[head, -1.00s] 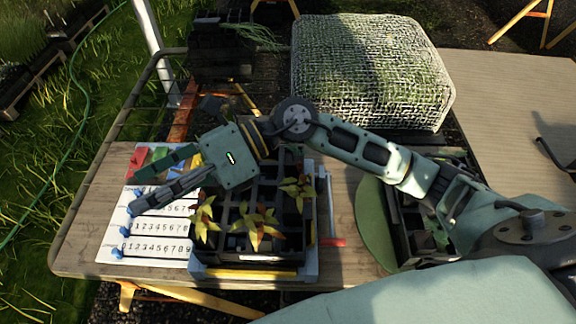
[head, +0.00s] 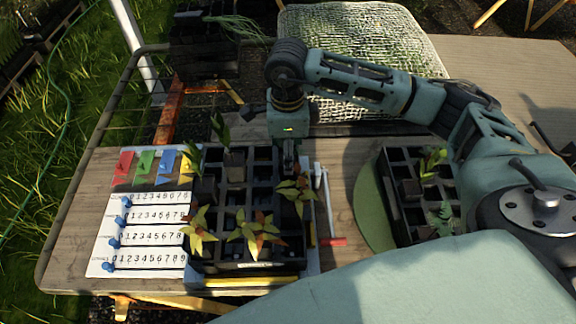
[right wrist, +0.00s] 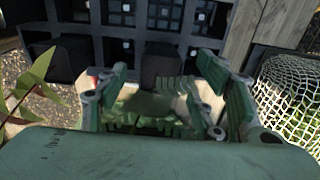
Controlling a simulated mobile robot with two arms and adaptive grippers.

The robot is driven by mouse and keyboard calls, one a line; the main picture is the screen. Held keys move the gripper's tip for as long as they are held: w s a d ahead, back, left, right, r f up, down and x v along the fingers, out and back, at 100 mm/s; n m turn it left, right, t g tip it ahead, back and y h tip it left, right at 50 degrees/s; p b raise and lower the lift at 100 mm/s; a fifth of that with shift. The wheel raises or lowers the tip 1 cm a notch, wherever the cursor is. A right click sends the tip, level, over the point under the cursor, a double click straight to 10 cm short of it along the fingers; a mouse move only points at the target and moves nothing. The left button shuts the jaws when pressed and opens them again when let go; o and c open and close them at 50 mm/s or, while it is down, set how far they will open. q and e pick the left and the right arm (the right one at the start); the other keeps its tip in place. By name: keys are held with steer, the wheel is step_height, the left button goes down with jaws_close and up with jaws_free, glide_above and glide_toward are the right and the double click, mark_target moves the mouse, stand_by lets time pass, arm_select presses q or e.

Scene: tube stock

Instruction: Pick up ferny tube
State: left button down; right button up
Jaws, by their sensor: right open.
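My right gripper (head: 289,155) points down at the back right of the middle black tray (head: 250,266) in the head view. In the right wrist view its fingers (right wrist: 165,95) are apart, and a dark square tube (right wrist: 162,65) shows between and beyond them. A pale green, ribbed shape lies low between the fingers; I cannot tell whether it is foliage. In the head view a small ferny green plant (head: 441,216) stands in the right black tray (head: 391,190), well apart from my gripper; its tube is mostly hidden. My left gripper is not in view.
Yellow-leaved plants (head: 255,236) stand in the middle tray's front and right. A white number board (head: 140,235) with coloured flags lies left. A red-ended rod (head: 332,241) lies between trays. A mesh-covered block (head: 365,60) stands behind.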

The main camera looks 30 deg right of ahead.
steer(key=shift+d+f+p, duration=0.1)
steer(key=shift+f+p, duration=0.45)
steer(key=shift+f, duration=1.35)
steer(key=c, duration=1.3)
steer(key=shift+c, duration=0.5)
steer(key=shift+r, duration=0.15)
